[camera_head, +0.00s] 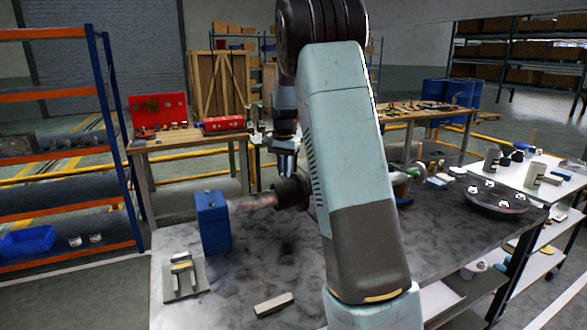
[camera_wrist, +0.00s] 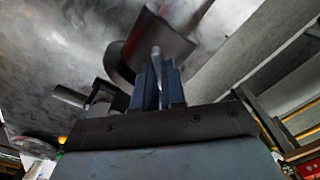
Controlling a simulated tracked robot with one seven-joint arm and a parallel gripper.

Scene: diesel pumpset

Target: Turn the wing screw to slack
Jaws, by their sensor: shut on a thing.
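In the wrist view, my gripper (camera_wrist: 158,82) is shut on a slim light-grey upright piece, which I take to be a wing of the wing screw (camera_wrist: 156,56). The piece stands between the two dark blue-grey fingers, its tip showing above them. A dark round part (camera_wrist: 165,42) lies right behind it. In the head view, my gripper (camera_head: 286,168) points down just above a dark cylindrical part (camera_head: 290,193) on the pumpset. The screw cannot be made out there, and my arm hides much of the pumpset.
A blue block (camera_head: 213,222) stands left of the dark part, with a pale shaft between them. A grey fixture (camera_head: 183,276) and a small bar (camera_head: 274,304) lie on the grey table (camera_head: 255,268). A round flange (camera_head: 497,196) is at right. The front-left tabletop is mostly clear.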

